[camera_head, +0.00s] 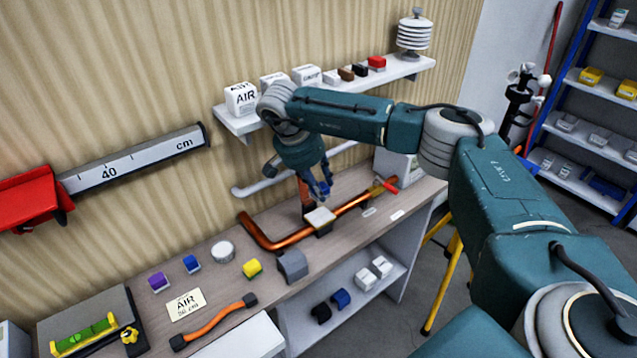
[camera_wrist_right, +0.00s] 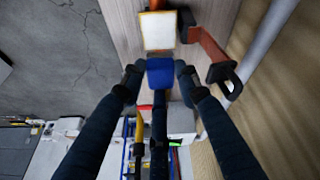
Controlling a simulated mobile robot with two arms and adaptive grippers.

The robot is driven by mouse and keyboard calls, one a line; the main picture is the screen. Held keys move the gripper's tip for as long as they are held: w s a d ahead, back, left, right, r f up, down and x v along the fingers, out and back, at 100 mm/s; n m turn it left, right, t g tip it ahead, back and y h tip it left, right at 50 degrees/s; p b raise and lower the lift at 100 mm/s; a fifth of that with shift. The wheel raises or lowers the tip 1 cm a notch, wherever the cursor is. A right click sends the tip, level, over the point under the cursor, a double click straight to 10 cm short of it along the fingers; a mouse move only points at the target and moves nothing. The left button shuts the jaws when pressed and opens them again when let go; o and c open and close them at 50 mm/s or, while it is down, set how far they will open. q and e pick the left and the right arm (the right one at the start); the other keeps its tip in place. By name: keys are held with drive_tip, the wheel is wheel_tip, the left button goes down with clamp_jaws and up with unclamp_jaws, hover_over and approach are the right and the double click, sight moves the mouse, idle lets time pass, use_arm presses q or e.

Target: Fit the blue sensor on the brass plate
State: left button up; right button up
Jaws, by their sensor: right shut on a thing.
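My right gripper (camera_head: 320,190) reaches down over the back of the bench, its fingers closed on a small blue sensor (camera_wrist_right: 160,71). In the wrist view, the fingers grip the sensor from the sides. Below it is a pale, square-topped plate with yellowish edges (camera_wrist_right: 157,31), which I take for the brass plate. In the head view this plate (camera_head: 320,217) sits on a dark mount by the copper pipe. The sensor appears above the plate, with a gap between them. My left gripper is not in view.
A copper pipe (camera_head: 275,243) with a red-handled valve (camera_head: 386,186) runs beside the plate. A wall shelf (camera_head: 405,68) is above.

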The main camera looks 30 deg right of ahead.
sight(316, 199)
wheel_tip(316, 199, down, 4)
drive_tip(key=shift+r+b, duration=0.1)
drive_tip(key=shift+b, duration=1)
wheel_tip(316, 199, down, 2)
drive_tip(key=shift+f+b, duration=0.15)
drive_tip(key=shift+b, duration=0.5)
drive_tip(key=shift+f, duration=0.35)
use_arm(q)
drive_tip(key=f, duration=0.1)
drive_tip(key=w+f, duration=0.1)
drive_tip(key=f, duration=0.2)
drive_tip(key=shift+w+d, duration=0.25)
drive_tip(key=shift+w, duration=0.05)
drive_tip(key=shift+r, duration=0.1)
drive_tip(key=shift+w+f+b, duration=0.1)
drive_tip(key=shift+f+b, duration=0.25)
use_arm(e)
drive_tip(key=shift+f, duration=0.55)
drive_tip(key=o, duration=1.2)
